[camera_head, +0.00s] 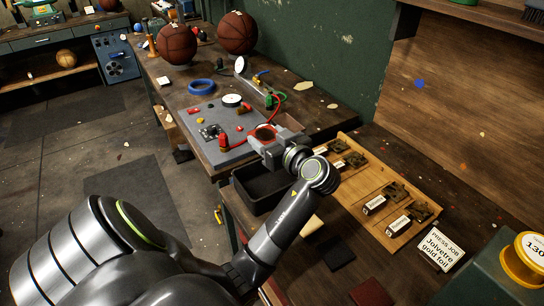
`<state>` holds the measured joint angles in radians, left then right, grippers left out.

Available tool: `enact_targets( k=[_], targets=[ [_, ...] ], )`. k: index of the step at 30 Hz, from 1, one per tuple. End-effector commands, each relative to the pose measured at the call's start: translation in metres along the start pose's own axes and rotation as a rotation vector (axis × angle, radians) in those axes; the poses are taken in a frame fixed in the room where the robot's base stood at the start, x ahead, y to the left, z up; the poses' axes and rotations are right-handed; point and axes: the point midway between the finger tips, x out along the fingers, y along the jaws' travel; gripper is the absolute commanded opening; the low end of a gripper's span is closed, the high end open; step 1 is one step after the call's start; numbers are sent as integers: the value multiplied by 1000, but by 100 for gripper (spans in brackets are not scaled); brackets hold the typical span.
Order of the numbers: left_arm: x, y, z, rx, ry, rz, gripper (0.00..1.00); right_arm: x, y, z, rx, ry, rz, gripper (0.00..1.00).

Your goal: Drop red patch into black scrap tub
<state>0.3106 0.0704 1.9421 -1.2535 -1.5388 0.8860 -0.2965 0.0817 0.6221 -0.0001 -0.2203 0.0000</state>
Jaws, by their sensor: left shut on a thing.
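My left arm reaches up from the bottom, and its left gripper (272,140) is near the bench corner. It is shut on a small dark red piece that looks like the red patch (264,133), seen between the fingers. The black scrap tub (246,192) stands just below and in front of the gripper in the picture. Its open inside is dark, and my wrist and arm cover its right side. The held piece appears over the grey mat's right edge, beyond the tub. My right gripper is out of view.
A grey work mat (215,147) carries small parts and a red cable (277,108). A wooden rack (385,205) of stamps lies right of my arm. A dark red leather piece (371,293) lies at the lower right.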

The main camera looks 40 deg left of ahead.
Motion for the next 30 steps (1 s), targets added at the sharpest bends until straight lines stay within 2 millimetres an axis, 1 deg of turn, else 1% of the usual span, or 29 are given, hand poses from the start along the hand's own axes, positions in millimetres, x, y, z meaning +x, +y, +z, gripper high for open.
enact_targets(
  k=[5, 15, 19, 26, 27, 30],
  targets=[
    [2, 0, 15, 2, 0, 0, 40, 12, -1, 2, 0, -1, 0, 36],
    [8, 0, 54, 2, -1, 2, 40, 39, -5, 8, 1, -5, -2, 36],
    [9, 0, 59, 2, -1, 3, 40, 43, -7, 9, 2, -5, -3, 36],
    [8, 0, 58, 2, -1, 3, 40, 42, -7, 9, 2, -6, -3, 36],
    [8, 0, 58, 2, -1, 3, 66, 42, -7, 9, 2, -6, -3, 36],
    [8, 0, 58, 2, -1, 3, 79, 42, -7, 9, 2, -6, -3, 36]
  ],
)
